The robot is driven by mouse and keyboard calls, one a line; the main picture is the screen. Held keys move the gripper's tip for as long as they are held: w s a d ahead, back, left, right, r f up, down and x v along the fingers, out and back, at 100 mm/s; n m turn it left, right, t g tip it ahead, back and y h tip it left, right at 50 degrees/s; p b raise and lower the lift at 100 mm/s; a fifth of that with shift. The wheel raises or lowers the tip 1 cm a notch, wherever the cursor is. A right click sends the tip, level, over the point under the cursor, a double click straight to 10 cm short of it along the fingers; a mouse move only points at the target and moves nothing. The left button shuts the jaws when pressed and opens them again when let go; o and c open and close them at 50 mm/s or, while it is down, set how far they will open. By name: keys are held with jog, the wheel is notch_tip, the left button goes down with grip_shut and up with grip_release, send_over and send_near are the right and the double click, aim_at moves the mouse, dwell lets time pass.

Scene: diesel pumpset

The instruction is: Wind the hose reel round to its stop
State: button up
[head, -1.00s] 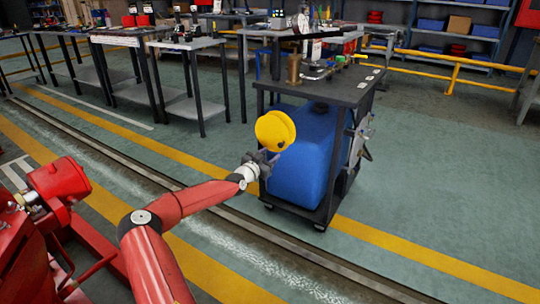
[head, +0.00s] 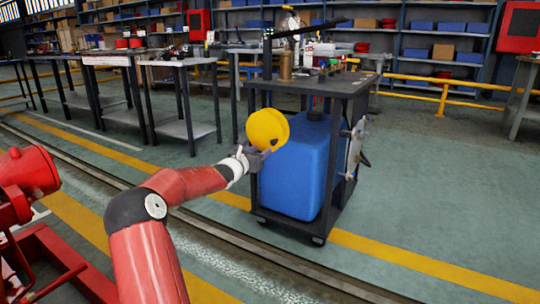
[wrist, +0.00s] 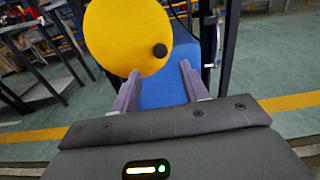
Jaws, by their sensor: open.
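The yellow hose reel (head: 266,129) is a round disc at the left side of a dark wheeled cart (head: 340,84). In the wrist view the reel (wrist: 122,32) fills the upper middle, and a small black knob (wrist: 160,50) sits near its lower right edge. My gripper (wrist: 158,82) is open, its two fingers apart and pointing toward the reel. The knob shows above the gap between the fingertips, and nothing is between them. In the head view my gripper (head: 256,156) is just below and left of the reel. Whether a finger touches the reel I cannot tell.
A large blue tank (head: 300,170) stands in the cart behind the reel. A brass cylinder (head: 286,66) and small parts stand on the cart top. Red machinery (head: 30,190) is at the left. Workbenches (head: 185,90) stand behind, with open green floor around.

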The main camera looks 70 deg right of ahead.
aim_at(272, 142)
jog(key=p+x, duration=0.1)
jog(key=x, duration=0.6)
jog(key=shift+s+d+p, duration=0.15)
jog(key=shift+d+p, duration=0.2)
grip_shut()
